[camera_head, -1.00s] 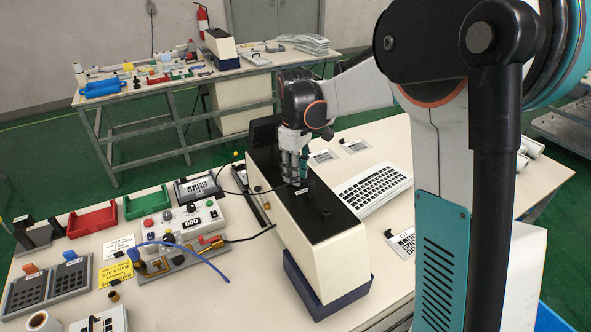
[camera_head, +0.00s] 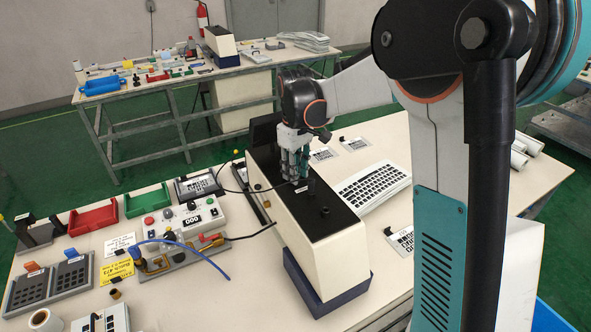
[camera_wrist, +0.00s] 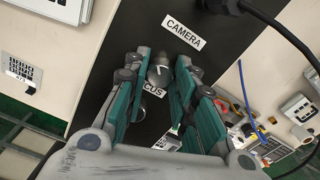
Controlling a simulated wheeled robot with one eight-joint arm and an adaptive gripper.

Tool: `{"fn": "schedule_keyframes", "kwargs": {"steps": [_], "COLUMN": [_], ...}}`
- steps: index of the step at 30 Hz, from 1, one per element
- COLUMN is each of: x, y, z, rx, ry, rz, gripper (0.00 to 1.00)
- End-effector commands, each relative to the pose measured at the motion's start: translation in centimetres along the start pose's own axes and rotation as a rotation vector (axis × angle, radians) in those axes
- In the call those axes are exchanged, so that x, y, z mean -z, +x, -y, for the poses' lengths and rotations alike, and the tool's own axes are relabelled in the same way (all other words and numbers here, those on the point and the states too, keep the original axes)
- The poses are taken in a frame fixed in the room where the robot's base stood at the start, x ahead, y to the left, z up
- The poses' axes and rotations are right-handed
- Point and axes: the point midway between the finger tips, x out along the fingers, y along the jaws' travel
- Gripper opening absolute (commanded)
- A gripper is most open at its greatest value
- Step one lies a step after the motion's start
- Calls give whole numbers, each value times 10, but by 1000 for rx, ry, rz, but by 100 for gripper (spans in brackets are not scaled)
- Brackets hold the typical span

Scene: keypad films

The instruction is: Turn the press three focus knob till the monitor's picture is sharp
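The focus knob (camera_wrist: 160,74) is a small silver knob on a black panel (camera_wrist: 135,25) in the wrist view. It stands beside a label partly hidden by my fingers, reading "CUS". My gripper (camera_wrist: 162,66) points down with its teal finger pads on either side of the knob. The fingers look apart, with dark gaps between pads and knob. In the head view my gripper (camera_head: 294,180) is over the black top of a long cream housing (camera_head: 318,240), and the knob is hidden. A dark upright panel (camera_head: 264,131), perhaps the monitor, stands at the housing's far end; no picture shows.
A "CAMERA" label (camera_wrist: 184,34) and a black cable connector (camera_wrist: 222,7) lie beyond my fingers. Another black knob (camera_head: 325,211) stands nearer on the housing.

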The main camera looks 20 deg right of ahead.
Motion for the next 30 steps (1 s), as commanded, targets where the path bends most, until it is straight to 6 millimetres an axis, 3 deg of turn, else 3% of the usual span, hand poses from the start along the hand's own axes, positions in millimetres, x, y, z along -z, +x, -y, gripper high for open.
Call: {"fn": "schedule_keyframes", "kwargs": {"steps": [2, 14, 17, 30], "x": [0, 0, 0, 0], "y": [0, -4, -16, -99], "z": [0, 0, 0, 0], "rx": [0, 0, 0, 0], "ry": [0, -1, -1, -1], "rz": [0, 0, 0, 0], "gripper": [44, 44, 44, 44]}}
